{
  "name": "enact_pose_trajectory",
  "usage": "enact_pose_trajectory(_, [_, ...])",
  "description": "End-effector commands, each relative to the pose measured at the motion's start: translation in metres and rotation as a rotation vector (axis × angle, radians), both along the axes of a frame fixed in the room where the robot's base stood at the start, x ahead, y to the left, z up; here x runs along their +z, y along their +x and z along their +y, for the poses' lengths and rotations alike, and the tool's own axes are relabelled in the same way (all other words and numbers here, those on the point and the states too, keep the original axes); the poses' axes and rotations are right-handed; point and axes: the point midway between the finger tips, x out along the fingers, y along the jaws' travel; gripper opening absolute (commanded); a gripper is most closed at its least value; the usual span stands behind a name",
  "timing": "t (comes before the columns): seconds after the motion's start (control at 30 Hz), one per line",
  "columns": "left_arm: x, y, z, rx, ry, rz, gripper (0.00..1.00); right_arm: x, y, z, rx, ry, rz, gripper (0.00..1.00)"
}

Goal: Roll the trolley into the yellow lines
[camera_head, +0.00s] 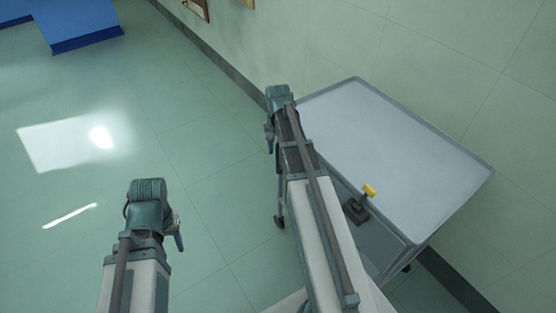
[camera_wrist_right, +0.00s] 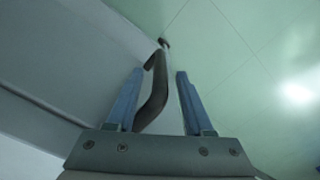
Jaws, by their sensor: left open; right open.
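The trolley (camera_head: 400,150) has a flat pale grey top with a raised rim and a lower shelf, and stands beside the wall at the right. My right gripper (camera_head: 269,138) is at its far left corner, fingers pointing down. In the right wrist view my right gripper (camera_wrist_right: 161,74) is open, with a dark curved bar (camera_wrist_right: 156,92) showing between its fingers; I cannot tell whether they touch it. The trolley's grey side fills the left of that view. My left gripper (camera_head: 179,234) is open and apart from the trolley, over bare floor. No yellow lines show.
The green wall (camera_head: 400,50) runs along the trolley's far side. A blue cabinet (camera_head: 75,20) stands at the far left. The tiled floor (camera_head: 190,110) to the left is clear.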

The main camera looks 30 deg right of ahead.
Motion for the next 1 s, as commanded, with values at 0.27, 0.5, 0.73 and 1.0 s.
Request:
enact_pose_trajectory(0.27, [-0.0139, 0.0000, 0.0000, 0.000, 0.000, 0.000, 0.50, -0.0139, 0.0000, 0.0000, 0.000, 0.000, 0.000, 0.52])
enact_pose_trajectory(0.5, [-0.0131, 0.0000, -0.0001, 0.000, 0.000, 0.000, 0.50, -0.0131, 0.0000, 0.0000, 0.000, 0.000, 0.000, 0.39])
enact_pose_trajectory(0.73, [-0.0131, 0.0000, -0.0001, 0.000, 0.000, 0.000, 0.50, -0.0131, 0.0008, 0.0004, 0.001, 0.001, -0.002, 0.00])
enact_pose_trajectory(1.0, [-0.0131, 0.0000, 0.0000, 0.000, 0.000, 0.000, 0.50, -0.0130, 0.0023, 0.0012, 0.003, 0.002, -0.004, 0.00])
